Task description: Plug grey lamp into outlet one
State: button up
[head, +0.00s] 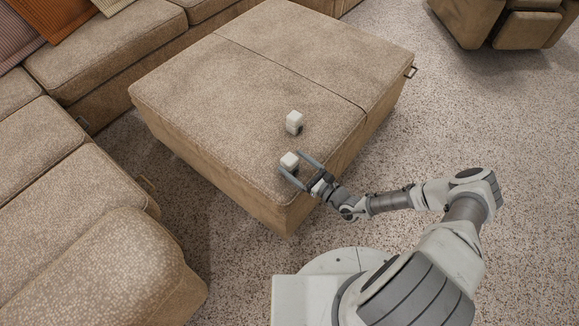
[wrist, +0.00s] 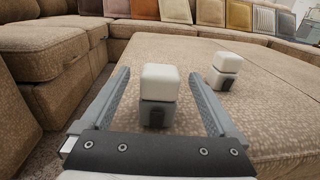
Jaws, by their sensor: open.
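Two small cube-shaped lamps with white tops and grey bases stand upright on the tan ottoman (head: 255,75). The nearer lamp (head: 289,160) is by the ottoman's front corner; in the wrist view this lamp (wrist: 159,95) sits between my open fingers. The farther lamp (head: 294,122) stands behind it; in the wrist view it (wrist: 223,71) is to the right, outside the fingers. My gripper (head: 297,167) is open, with a finger on either side of the nearer lamp and a gap visible on both sides. I see no outlet, and I cannot tell which lamp is the grey one.
A tan sectional sofa (head: 80,225) runs along the left and back, with several cushions (wrist: 175,11) at the back. A tan armchair (head: 510,25) stands at the upper right. The speckled carpet (head: 470,110) is clear to the right.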

jog(key=shift+x, duration=1.2)
jog(key=c, duration=1.5)
jog(key=shift+r, duration=0.15)
